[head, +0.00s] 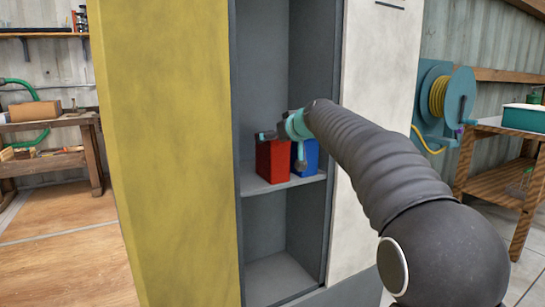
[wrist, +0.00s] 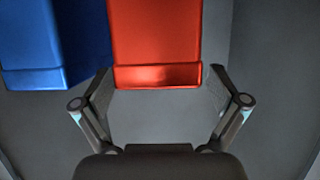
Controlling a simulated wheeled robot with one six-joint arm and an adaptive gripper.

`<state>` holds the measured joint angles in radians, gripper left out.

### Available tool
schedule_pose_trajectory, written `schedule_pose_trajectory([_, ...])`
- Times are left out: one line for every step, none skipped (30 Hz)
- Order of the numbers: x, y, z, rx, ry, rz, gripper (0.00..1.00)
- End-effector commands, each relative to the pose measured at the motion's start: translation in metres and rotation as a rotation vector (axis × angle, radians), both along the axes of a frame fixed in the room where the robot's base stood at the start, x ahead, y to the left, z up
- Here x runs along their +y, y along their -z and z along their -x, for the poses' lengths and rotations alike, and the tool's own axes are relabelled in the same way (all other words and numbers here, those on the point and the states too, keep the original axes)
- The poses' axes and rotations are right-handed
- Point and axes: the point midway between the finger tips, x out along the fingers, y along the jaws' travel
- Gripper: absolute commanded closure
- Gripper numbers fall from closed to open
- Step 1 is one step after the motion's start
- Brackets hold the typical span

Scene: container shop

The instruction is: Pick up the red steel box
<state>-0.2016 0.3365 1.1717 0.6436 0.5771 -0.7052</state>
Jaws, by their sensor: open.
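The red steel box (head: 273,162) stands upright on the shelf inside the tall grey cabinet. In the wrist view the red box (wrist: 155,40) fills the top middle, with its near edge in line with the fingertips. My gripper (wrist: 160,82) is open, one finger on each side of that near edge, with a small gap on either side. In the head view my gripper (head: 283,134) is at the top of the red box, and my wrist partly hides the boxes.
A blue box (head: 307,157) stands close on the right of the red one; it shows at left in the wrist view (wrist: 38,45). The cabinet walls and a yellow door (head: 170,140) bound the narrow opening. The lower shelf (head: 275,278) is empty.

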Motion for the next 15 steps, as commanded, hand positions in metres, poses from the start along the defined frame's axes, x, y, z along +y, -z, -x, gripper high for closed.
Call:
schedule_pose_trajectory([0.004,0.003,-0.007,0.002,-0.001,0.000,0.03])
schedule_pose_trajectory([0.006,0.004,-0.010,0.001,0.000,0.000,0.03])
schedule_pose_trajectory([0.008,0.006,-0.015,0.001,0.000,0.000,0.03])
schedule_pose_trajectory([0.010,0.007,-0.017,0.001,0.000,0.001,0.03])
schedule_pose_trajectory([0.011,0.008,-0.019,0.000,0.000,0.000,0.03])
schedule_pose_trajectory([0.012,0.009,-0.022,0.000,0.000,0.000,0.03])
schedule_pose_trajectory([0.013,0.010,-0.023,0.000,0.000,0.000,0.03])
schedule_pose_trajectory([0.014,0.011,-0.024,0.000,0.000,0.000,0.03])
schedule_pose_trajectory([0.015,0.012,-0.025,0.000,0.000,0.000,0.03])
schedule_pose_trajectory([0.015,0.012,-0.025,0.000,0.000,0.000,0.03])
schedule_pose_trajectory([0.015,0.012,-0.025,0.000,0.000,0.000,0.03])
schedule_pose_trajectory([0.015,0.013,-0.025,0.000,0.001,0.000,0.03])
schedule_pose_trajectory([0.015,0.012,-0.025,0.000,0.001,0.000,0.03])
schedule_pose_trajectory([0.015,0.012,-0.025,0.000,0.001,0.000,0.03])
schedule_pose_trajectory([0.015,0.012,-0.025,0.000,0.001,0.000,0.03])
